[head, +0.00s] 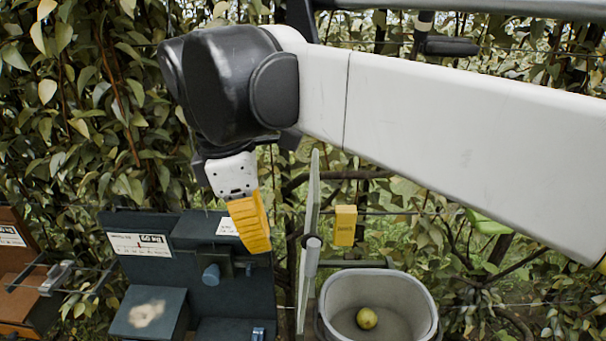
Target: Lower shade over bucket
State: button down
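The grey bucket (345,288) stands at the bottom, right of centre, with one yellow-green pear (367,318) inside. Its mouth is uncovered. A thin pale panel (312,205), seen nearly edge-on, stands upright just left of the bucket; it looks like the shade. A light cylindrical piece (312,256) sits at its side. My gripper (257,243) has yellow fingers pointing down. It is left of the panel and appears apart from it. The fingers overlap in this view, so their opening is hidden.
A yellow labelled block (345,226) is behind the bucket, right of the panel. A dark blue station (195,265) with labels and a knob stands below left of my gripper. A brown unit (15,262) is at far left. Dense foliage and branches fill the background.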

aim_at(307, 253)
jog(key=d+f, duration=0.1)
jog(key=d+f+p, duration=0.1)
jog(key=d, duration=0.1)
jog(key=d+f, duration=0.1)
jog(key=shift+w+d+f, duration=0.15)
jog(key=shift+w+f, duration=0.05)
jog(key=shift+w, duration=0.15)
jog(key=shift+d, duration=0.1)
